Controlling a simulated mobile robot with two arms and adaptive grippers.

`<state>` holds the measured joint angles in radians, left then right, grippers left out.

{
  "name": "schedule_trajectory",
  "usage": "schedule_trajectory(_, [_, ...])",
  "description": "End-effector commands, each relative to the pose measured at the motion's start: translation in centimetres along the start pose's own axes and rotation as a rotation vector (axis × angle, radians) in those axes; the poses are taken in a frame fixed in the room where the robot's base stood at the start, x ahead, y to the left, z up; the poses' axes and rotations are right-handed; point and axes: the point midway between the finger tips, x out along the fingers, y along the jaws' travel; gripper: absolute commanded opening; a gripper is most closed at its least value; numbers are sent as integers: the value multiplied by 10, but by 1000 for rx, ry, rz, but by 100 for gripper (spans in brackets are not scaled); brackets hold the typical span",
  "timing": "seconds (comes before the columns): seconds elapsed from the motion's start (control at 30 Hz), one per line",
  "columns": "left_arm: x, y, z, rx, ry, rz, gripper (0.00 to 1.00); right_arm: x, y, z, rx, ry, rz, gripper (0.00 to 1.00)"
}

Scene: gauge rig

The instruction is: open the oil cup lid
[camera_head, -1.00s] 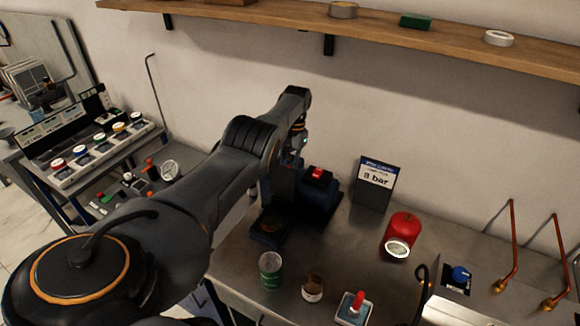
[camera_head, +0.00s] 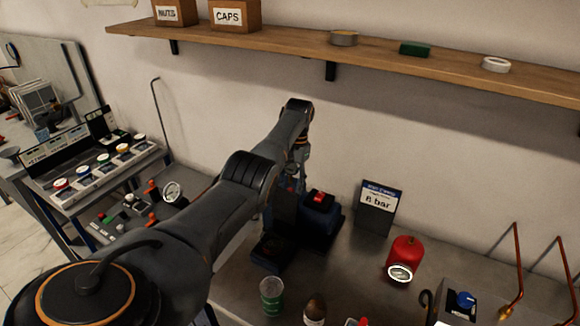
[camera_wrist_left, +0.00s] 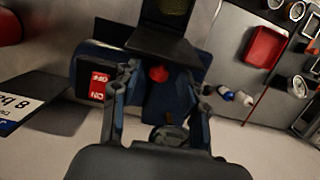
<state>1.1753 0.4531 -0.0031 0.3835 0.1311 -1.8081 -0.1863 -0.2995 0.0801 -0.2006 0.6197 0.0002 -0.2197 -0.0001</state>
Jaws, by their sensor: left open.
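A dark blue machine (camera_head: 318,222) with a red switch on top stands on the bench. In the left wrist view the machine (camera_wrist_left: 85,65) shows a red ON/OFF switch (camera_wrist_left: 97,84). A small round red cap (camera_wrist_left: 159,74), which looks like the oil cup lid, sits on the machine. It shows as a red spot in the head view (camera_head: 291,187). My left gripper (camera_head: 295,178) points down over it. In the wrist view the left gripper (camera_wrist_left: 160,88) is open, its fingers on either side of the cap. Whether they touch it I cannot tell. My right gripper is out of view.
A sign (camera_head: 378,207) reading 8 bar stands right of the machine. A red canister (camera_head: 405,252) lies further right, and a green can (camera_head: 271,292) stands in front. A shelf (camera_head: 370,65) runs along the wall above.

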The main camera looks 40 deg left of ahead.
Motion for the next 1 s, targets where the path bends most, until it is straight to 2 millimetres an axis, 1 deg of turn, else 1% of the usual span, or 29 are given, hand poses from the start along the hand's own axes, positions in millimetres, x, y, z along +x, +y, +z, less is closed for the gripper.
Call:
schedule_trajectory(0.03, [-14,-1,1,-1,7,-1,44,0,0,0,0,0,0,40])
schedule_trajectory(0.2, [-48,-1,9,-2,7,-1,44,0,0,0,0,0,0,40])
schedule_trajectory(0.3, [-62,-2,12,-2,7,-1,44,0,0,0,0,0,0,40])
schedule_trajectory(0.4, [-70,-2,15,-2,5,-1,44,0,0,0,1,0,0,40])
schedule_trajectory(0.57, [-75,-2,16,-1,4,-1,44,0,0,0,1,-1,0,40])
schedule_trajectory(1.0, [-75,-2,16,-1,4,-1,44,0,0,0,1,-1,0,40])
